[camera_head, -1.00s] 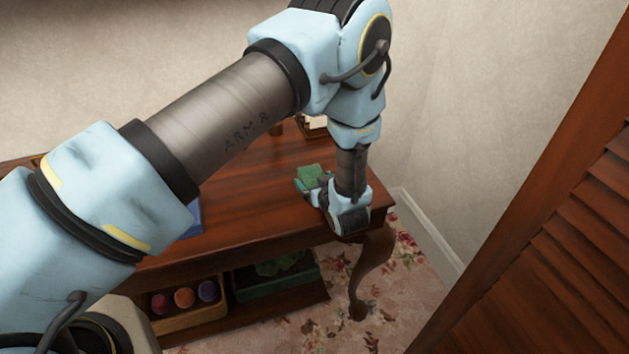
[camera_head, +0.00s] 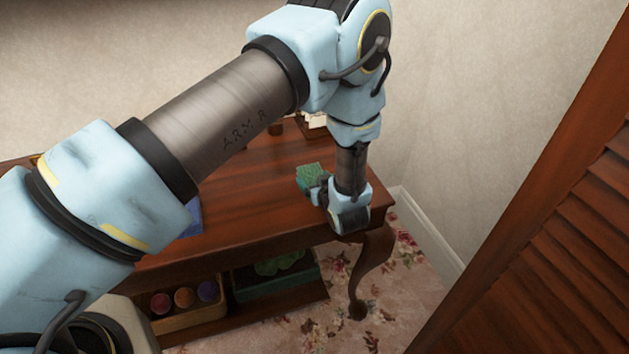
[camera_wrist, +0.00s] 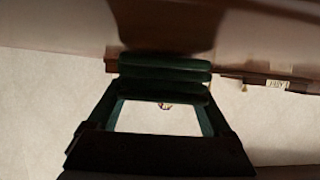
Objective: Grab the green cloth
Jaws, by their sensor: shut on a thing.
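The green cloth (camera_head: 308,173) is a small, folded-looking green piece at the right end of the dark wooden table's top (camera_head: 250,205). My gripper (camera_head: 313,189) is shut on it from the right, low over the table. Part of the cloth shows above the fingers; the rest is hidden by them. In the wrist view, my gripper (camera_wrist: 165,76) shows as dark green bars close together, too dim to part cloth from pads clearly. I cannot tell whether the cloth touches the table.
A tray of coloured balls (camera_head: 183,318) and a green box (camera_head: 275,287) holding something green stand on the lower shelf. A blue object (camera_head: 193,219) lies on the table, partly behind my arm. A wall and a louvred wooden panel (camera_head: 560,240) are at the right.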

